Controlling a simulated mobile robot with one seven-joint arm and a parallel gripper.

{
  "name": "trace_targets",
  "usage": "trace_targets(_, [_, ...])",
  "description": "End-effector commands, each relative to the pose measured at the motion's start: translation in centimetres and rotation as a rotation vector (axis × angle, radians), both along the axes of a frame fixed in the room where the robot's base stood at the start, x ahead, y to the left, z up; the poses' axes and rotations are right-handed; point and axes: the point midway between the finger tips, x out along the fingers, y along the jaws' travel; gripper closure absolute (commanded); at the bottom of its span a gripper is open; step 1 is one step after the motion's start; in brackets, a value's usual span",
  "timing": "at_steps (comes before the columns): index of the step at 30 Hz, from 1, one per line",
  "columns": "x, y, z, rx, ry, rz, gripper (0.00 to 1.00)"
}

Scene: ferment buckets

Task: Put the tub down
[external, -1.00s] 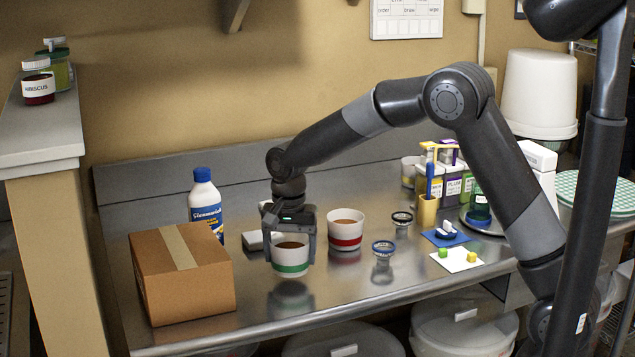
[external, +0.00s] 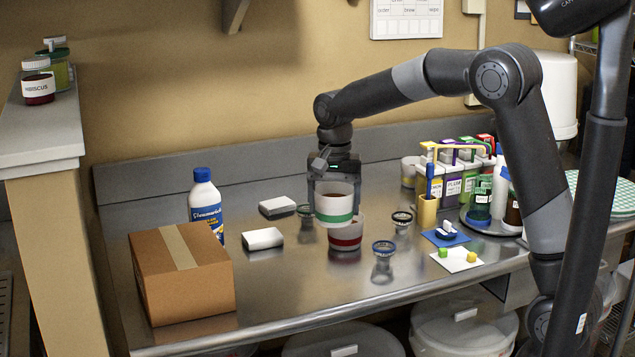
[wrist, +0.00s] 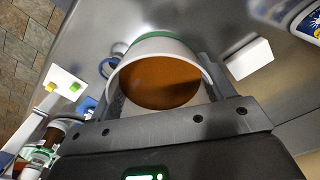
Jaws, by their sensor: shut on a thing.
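A white tub with a green band (external: 334,204) is held upright between the fingers of my gripper (external: 334,186), raised off the counter. In the wrist view the tub (wrist: 170,45) shows its brown contents, with a finger on each side of it. A second white tub with a red band (external: 345,238) stands on the steel counter. The held tub overlaps its upper part in the external view, hiding its rim. I cannot tell whether the held tub is directly above it or in front of it.
A cardboard box (external: 183,275) and a blue-capped bottle (external: 206,203) stand at the left. Two white blocks (external: 262,239) lie between them and the tubs. Small ringed glass pieces (external: 383,259) and coloured mats (external: 445,238) lie to the right. The front middle counter is bare.

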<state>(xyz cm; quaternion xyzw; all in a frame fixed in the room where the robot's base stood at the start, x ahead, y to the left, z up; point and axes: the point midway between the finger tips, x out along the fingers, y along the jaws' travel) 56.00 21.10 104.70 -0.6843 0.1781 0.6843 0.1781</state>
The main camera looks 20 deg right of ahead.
Motion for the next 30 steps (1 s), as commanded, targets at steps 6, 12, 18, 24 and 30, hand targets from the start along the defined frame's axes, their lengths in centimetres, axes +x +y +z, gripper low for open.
trace_targets(6, [1.7,6.3,4.0,0.002,-0.005,0.045,0.55])
trace_targets(12, [1.9,12.2,8.0,0.002,-0.003,0.084,0.55])
trace_targets(18, [1.3,15.9,10.5,0.000,-0.001,0.109,0.55])
trace_targets(24, [0.8,17.9,10.8,0.000,0.001,0.118,0.55])
trace_targets(30, [-0.1,22.0,8.3,0.000,0.001,0.120,0.55])
